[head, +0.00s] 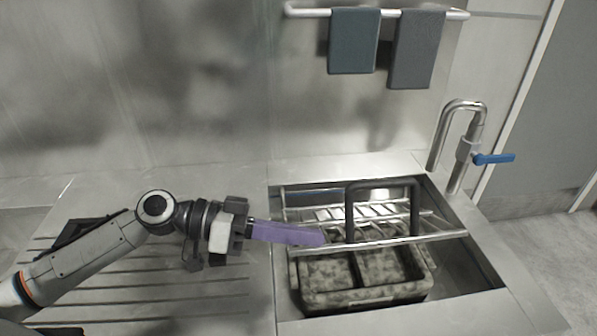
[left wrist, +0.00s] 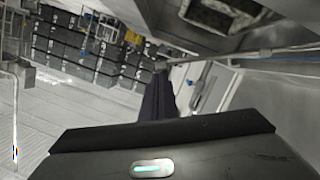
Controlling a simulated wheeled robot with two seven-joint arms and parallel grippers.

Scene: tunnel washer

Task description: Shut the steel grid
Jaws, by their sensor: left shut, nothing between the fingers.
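The steel grid (head: 440,236) is a rack of thin bars in the sink basin. Its long front bar runs across the basin, raised above a crate, so the grid looks tilted up rather than flat. My left gripper (head: 322,238) reaches in from the left, its purple fingers shut and empty. The fingertips are at the left part of the front bar; I cannot tell whether they touch it. In the left wrist view the fingers (left wrist: 158,98) look dark, and a metal bar (left wrist: 250,53) passes just beyond their tips. My right gripper is not in view.
A stained grey crate (head: 362,297) with compartments and a dark arched handle (head: 383,184) sits in the basin. A tap (head: 466,110) with a blue lever stands at the right back. Two cloths (head: 353,40) hang on a rail. The ribbed drainboard (head: 200,312) is clear of loose objects.

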